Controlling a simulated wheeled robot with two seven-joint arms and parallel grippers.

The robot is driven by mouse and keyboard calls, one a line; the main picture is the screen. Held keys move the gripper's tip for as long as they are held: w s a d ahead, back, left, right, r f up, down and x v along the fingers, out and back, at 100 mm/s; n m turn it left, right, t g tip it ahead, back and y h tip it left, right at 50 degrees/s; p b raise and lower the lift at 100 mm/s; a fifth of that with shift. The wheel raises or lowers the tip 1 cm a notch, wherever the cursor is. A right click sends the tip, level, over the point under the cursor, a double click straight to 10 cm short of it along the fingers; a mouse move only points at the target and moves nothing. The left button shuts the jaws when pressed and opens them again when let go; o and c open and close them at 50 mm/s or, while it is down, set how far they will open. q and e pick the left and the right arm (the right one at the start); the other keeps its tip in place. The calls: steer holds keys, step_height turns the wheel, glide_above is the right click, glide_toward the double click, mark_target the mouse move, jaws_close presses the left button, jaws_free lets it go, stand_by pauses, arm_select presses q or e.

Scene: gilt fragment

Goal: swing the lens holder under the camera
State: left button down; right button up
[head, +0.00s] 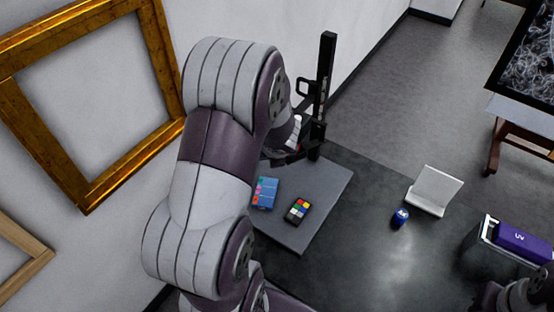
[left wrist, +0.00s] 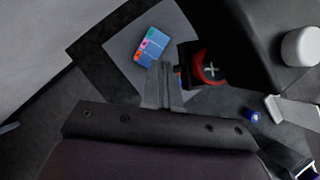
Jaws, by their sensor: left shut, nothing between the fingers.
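A black upright copy stand (head: 324,95) rises at the back edge of a grey baseboard (head: 322,205) in the head view. Dark arms stick out low on its column, partly hidden by my left arm. In the left wrist view my left gripper (left wrist: 163,98) is shut and empty. Just right of its fingertips is a black part with a red round face bearing a pale cross (left wrist: 208,68); it may be the lens holder, but I cannot tell. A large dark body fills the upper right there; whether it is the camera is unclear.
On the baseboard lie a blue card (head: 265,193) and a colour checker (head: 298,210). To the right are a small blue jar (head: 400,217), a white angled stand (head: 435,191) and a purple box (head: 522,241). Gilt frame (head: 165,60) hangs at left.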

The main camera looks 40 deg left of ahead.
arm_select(q)
steer(key=shift+w+a+m+t+h, duration=0.15)
steer(key=shift+w+a+m, duration=0.25)
steer(key=shift+a, duration=0.45)
steer(key=shift+w+a+m+t+h, duration=0.2)
steer(key=shift+w+a, duration=0.3)
steer(key=shift+a, duration=0.35)
steer(key=shift+w, duration=0.1)
